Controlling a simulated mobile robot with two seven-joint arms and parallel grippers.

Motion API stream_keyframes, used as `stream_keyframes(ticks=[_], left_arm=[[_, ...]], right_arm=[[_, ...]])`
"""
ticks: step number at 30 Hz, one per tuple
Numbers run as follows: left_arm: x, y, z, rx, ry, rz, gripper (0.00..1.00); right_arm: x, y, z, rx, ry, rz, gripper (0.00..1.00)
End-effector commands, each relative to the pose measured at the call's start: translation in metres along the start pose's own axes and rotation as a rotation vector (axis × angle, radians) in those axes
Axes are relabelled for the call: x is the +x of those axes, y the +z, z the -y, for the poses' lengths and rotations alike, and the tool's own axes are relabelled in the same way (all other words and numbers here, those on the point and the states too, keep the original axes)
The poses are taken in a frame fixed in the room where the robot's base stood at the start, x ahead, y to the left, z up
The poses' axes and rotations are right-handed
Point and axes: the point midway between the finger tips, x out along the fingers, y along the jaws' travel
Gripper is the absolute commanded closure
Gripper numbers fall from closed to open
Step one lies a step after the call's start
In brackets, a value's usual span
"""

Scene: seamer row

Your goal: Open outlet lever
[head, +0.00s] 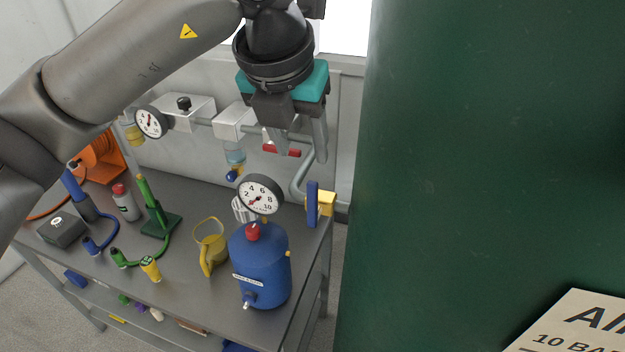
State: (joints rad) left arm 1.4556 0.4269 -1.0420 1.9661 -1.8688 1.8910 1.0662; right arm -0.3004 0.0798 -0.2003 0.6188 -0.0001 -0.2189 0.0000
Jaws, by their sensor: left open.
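A red lever (288,151) lies roughly level on the grey pipework along the back wall. A second lever, blue (312,204), stands upright at a yellow block (327,202) on the pipe lower down. No readable label tells which one is the outlet lever. My left gripper (302,155) is open and points down at the red lever. One finger overlaps the lever in the picture and the other is right of it, in front of the pipe. I cannot tell whether they touch. My right gripper is not in view.
A large green tank (450,150) fills the right side. A blue pressure pot (262,265) with a gauge (261,195) stands on the grey bench (185,295), beside a yellow jug (210,246). Another gauge (151,122) is on the wall line. Tools crowd the bench's left.

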Motion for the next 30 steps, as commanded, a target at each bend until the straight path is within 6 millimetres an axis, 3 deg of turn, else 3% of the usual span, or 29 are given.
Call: stream_keyframes(ticks=[9, 15, 21, 30], left_arm=[[0.07, -0.001, 0.0, -0.001, -0.001, -0.006, 0.47], [0.105, -0.001, 0.001, 0.001, -0.002, -0.004, 0.47], [0.122, 0.0, 0.001, 0.001, -0.003, -0.001, 0.47], [0.126, -0.001, 0.001, 0.002, -0.002, 0.0, 0.47]], right_arm=[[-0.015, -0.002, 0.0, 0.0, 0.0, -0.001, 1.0], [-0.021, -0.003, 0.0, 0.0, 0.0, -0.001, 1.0], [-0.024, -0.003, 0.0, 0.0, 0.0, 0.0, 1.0], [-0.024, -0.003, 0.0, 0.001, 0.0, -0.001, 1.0]])
